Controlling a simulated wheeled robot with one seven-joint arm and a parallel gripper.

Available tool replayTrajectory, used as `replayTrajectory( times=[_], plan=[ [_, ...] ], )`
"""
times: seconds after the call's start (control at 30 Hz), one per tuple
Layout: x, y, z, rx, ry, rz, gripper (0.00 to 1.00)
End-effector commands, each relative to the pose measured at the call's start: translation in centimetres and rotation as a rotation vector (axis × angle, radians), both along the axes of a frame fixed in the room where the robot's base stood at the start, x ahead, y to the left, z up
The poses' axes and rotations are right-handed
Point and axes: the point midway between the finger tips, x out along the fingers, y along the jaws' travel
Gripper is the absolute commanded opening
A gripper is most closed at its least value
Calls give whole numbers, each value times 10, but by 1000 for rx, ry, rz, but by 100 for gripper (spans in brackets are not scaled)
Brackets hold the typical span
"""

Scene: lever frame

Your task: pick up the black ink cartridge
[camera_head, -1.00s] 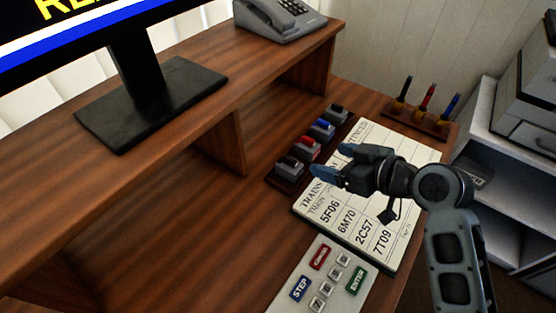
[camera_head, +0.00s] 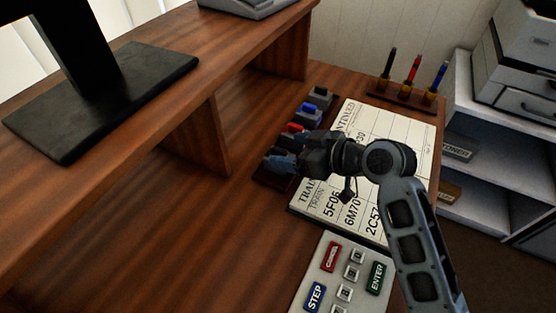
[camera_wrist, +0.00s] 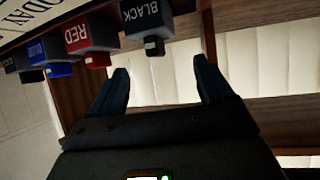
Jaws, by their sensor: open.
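The black ink cartridge (camera_wrist: 145,22), a grey block labelled BLACK with a small tab, is at the top of the wrist view. It sits beside the red cartridge (camera_wrist: 88,42) in a row. In the head view it is mostly hidden behind my gripper (camera_head: 278,152) at the near end of the row. My gripper is open and empty. In the wrist view its two blue fingertips (camera_wrist: 160,68) are spread apart, with the black cartridge ahead of them and sideways between them. I see no contact there.
A blue cartridge (camera_head: 311,112) and a dark one (camera_head: 320,95) stand farther along the row. A printed board (camera_head: 375,150) lies right of it, a button panel (camera_head: 345,275) in front. A pen rack (camera_head: 400,93) stands behind. Bare desk lies left, beside a raised shelf (camera_head: 190,85).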

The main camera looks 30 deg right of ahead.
Motion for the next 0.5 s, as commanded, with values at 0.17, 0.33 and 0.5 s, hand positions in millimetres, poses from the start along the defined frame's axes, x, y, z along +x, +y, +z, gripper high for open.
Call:
replayTrajectory(
  times=[0.17,0.33,0.5],
  plan=[
    [15,8,-15,2,3,1,80],
    [32,16,-27,0,1,1,80],
    [38,18,-32,-1,1,-1,80]
  ],
)
